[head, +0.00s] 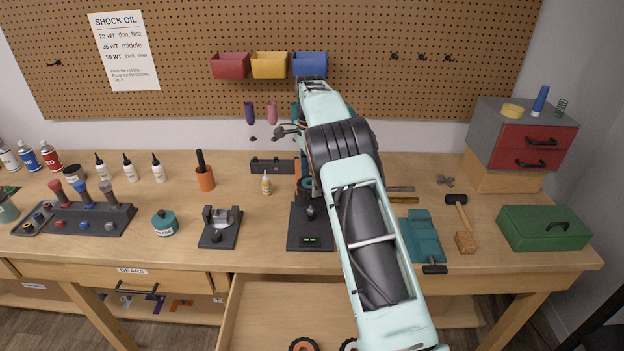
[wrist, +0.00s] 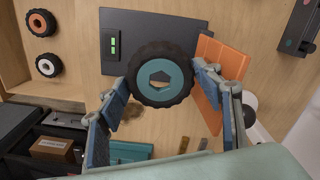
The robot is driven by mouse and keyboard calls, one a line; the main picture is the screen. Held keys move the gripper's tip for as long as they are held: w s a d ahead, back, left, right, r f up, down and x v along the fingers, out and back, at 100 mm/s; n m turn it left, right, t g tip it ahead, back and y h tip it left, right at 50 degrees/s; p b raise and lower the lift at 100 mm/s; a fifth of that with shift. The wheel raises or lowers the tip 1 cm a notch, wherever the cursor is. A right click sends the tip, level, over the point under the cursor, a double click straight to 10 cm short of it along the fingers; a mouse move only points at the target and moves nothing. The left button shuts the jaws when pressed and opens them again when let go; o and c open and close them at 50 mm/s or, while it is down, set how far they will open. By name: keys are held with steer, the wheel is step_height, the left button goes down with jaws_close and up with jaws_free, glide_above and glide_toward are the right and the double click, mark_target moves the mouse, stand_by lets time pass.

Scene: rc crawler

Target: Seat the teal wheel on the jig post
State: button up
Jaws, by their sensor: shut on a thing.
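The teal wheel (wrist: 179,78), with a black knobbly tyre, sits between the fingers of my gripper (wrist: 161,77) in the wrist view. The gripper is shut on its tyre from two sides. The wheel's hexagonal centre hole faces the camera. The dark jig base (wrist: 140,28), with green lights, lies beyond the wheel, which covers part of its edge. In the head view the jig base (head: 298,236) stands on the bench with a short dark post (head: 310,211). The post cannot be made out in the wrist view. My arm mostly hides the gripper and wheel in the head view.
An orange panel (wrist: 208,92) is close beside the right finger. The open drawer (head: 268,310) below holds an orange wheel (wrist: 42,23) and a white wheel (wrist: 48,66).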

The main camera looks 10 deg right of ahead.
steer(key=shift+f, duration=0.1)
steer(key=shift+f+b, duration=1.3)
steer(key=shift+f, duration=1.45)
steer(key=shift+p, duration=0.65)
steer(key=shift+f+b, duration=1.1)
steer(key=shift+f, duration=1.2)
steer(key=o, duration=1)
steer(key=shift+o, duration=1.2)
steer(key=shift+r, duration=0.1)
steer(key=shift+w+r, duration=0.1)
